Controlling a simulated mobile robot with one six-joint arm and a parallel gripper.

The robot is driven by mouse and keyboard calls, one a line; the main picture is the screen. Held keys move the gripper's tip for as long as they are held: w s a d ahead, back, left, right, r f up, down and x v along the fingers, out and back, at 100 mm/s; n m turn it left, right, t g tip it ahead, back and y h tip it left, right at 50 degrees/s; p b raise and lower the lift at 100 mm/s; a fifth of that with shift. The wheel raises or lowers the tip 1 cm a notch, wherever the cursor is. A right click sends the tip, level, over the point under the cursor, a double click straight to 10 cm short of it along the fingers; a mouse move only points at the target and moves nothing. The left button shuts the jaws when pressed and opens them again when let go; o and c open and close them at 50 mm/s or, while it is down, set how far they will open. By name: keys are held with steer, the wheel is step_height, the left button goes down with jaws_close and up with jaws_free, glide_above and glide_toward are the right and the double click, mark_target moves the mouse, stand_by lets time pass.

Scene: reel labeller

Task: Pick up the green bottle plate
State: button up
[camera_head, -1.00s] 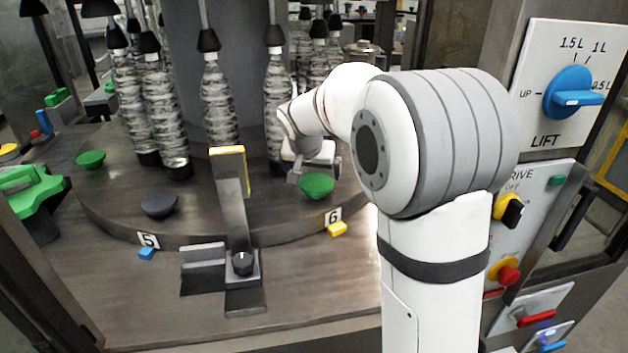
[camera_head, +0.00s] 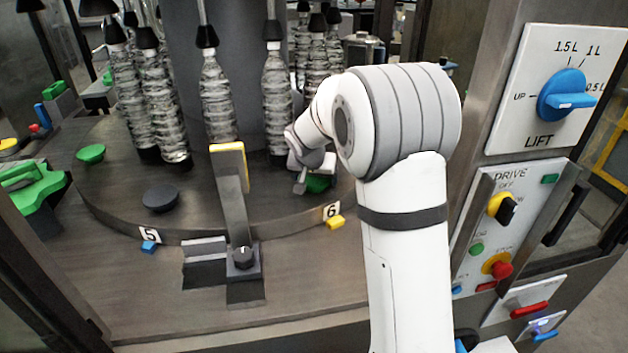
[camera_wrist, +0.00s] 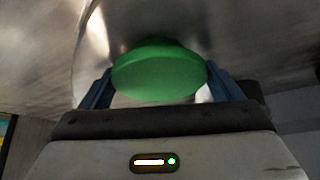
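A round green bottle plate (camera_head: 319,184) sits on the turntable near label 6, partly hidden behind my gripper (camera_head: 303,180) in the head view. In the wrist view, the green plate (camera_wrist: 160,74) lies between the two blue fingers of my gripper (camera_wrist: 158,78). The fingers are spread wide, one on each side of the plate's rim. Their tips are very close to its edge; contact is not clear. A second green plate (camera_head: 90,154) sits on the left side of the turntable, away from my gripper.
The dark turntable (camera_head: 118,190) carries a dark grey plate (camera_head: 160,198) near label 5 and several clear bottles (camera_head: 218,100) behind. An upright yellow-edged bracket (camera_head: 232,190) stands at the front middle. A control panel with a blue LIFT knob (camera_head: 566,95) is at the right.

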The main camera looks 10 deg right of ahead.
steer(key=c, duration=0.7)
steer(key=shift+o, duration=0.2)
step_height(320, 180, up, 10)
steer(key=shift+r+b, duration=0.1)
steer(key=shift+b, duration=0.5)
step_height(320, 180, up, 7)
steer(key=p, duration=0.4)
